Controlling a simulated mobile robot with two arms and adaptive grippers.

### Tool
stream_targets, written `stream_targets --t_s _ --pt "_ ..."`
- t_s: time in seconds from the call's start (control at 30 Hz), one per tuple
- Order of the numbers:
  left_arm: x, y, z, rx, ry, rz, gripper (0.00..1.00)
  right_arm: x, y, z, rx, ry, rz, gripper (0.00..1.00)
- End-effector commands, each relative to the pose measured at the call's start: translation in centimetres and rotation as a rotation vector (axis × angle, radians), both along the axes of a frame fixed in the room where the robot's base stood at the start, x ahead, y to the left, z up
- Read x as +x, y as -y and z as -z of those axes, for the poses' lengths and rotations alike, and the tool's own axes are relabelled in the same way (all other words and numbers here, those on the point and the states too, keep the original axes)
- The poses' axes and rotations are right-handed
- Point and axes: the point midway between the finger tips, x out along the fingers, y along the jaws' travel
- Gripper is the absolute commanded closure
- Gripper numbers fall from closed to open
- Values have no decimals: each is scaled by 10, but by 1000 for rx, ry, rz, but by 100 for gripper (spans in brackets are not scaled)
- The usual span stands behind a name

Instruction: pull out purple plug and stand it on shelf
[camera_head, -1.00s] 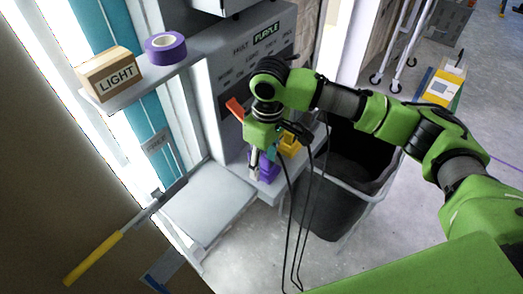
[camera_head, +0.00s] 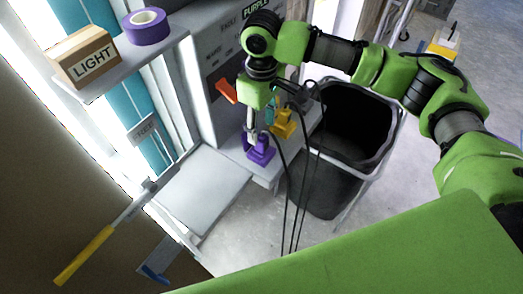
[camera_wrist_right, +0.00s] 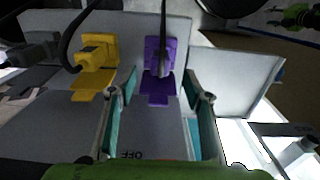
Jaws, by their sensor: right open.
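The purple plug (camera_head: 261,152) sits on a pale ledge at the foot of the grey panel in the head view. It also shows in the wrist view (camera_wrist_right: 159,58), with a dark cable in front of it. My right gripper (camera_head: 258,130) is above and close to the plug, pointing down. In the wrist view my right gripper (camera_wrist_right: 160,100) is open, its teal fingers apart, with the plug framed between and beyond them. Nothing is held. A grey shelf (camera_head: 205,190) lies left of the plug, empty. My left gripper is not in view.
A yellow plug (camera_head: 284,124) sits close beside the purple one, also in the wrist view (camera_wrist_right: 95,55). Black cables hang past the gripper. A dark bin (camera_head: 335,190) stands right. An upper shelf (camera_head: 105,80) holds a LIGHT box (camera_head: 85,57) and purple tape (camera_head: 146,27).

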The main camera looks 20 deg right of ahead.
Motion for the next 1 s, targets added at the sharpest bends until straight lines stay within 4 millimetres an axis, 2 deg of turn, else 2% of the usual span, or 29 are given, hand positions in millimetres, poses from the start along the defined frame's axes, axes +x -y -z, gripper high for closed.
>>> stream_targets --t_s 0.03,0.33,0.37,0.4,0.63,1.0 --pt "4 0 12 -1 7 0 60 0 0 11 -1 1 0 54" --pt "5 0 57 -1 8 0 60 0 0 46 -1 2 0 54" --pt "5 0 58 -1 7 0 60 0 0 48 -1 1 0 54" --pt "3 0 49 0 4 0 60 -1 0 49 -1 -4 0 54" --pt "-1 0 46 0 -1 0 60 -1 0 74 0 -2 0 54" --pt "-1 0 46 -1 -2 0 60 0 0 78 0 0 0 54"
